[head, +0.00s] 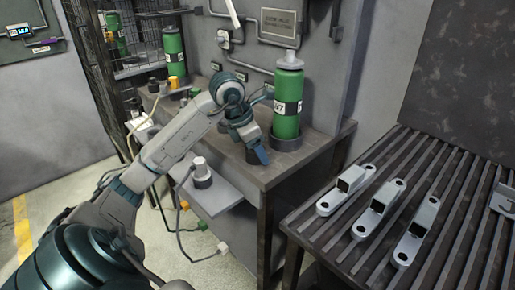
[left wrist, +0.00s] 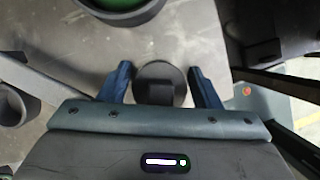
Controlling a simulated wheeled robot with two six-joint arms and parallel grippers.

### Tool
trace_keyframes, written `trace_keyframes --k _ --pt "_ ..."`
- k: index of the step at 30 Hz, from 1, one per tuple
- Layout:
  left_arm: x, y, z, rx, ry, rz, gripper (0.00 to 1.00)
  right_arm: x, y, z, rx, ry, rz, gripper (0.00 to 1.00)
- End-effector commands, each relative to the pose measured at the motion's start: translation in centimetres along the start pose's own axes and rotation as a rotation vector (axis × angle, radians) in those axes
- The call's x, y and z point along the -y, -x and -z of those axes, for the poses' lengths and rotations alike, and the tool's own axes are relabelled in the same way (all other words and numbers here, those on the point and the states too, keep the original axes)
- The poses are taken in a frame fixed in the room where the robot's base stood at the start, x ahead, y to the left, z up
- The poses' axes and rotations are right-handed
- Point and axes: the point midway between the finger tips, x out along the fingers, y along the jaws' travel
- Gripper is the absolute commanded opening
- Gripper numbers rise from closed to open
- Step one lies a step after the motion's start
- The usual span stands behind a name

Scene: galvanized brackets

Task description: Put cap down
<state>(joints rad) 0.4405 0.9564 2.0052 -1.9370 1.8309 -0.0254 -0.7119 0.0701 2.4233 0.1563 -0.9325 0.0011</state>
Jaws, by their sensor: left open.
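My left gripper (head: 257,152) is open over the front part of the grey bench, beside the green cylinder. In the left wrist view its two blue fingers (left wrist: 160,70) stand apart, one on each side of a dark round cap (left wrist: 172,74). Gaps show between the cap and both fingers. The cap seems to lie on the bench top, though its underside is hidden. In the head view I cannot make out the cap behind the gripper. My right gripper is in neither view.
A green cylinder (head: 287,105) stands upright in a dark ring holder (head: 285,142) on the bench (head: 318,142). Another green cylinder (head: 174,52) stands farther back. A small shelf (head: 215,192) juts out below. Three brackets (head: 417,232) lie on the slatted table (head: 345,245) at right.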

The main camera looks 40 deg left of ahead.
Motion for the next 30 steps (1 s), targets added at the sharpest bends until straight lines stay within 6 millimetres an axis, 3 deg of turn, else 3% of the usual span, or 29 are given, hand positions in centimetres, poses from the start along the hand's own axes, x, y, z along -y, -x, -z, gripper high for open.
trace_keyframes --k 5,18,24,30 --pt "-0.1 1.3 -0.2 0.001 -0.001 -0.004 0.58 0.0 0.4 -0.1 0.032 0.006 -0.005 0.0" --pt "-0.1 10.3 -0.2 0.001 -0.001 -0.003 0.58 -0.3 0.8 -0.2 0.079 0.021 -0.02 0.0" --pt "0.0 12.1 -0.1 0.0 0.001 -0.001 0.58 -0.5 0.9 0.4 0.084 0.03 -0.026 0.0" --pt "0.0 12.3 -0.1 0.0 0.0 0.001 0.58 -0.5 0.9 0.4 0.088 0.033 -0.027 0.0"
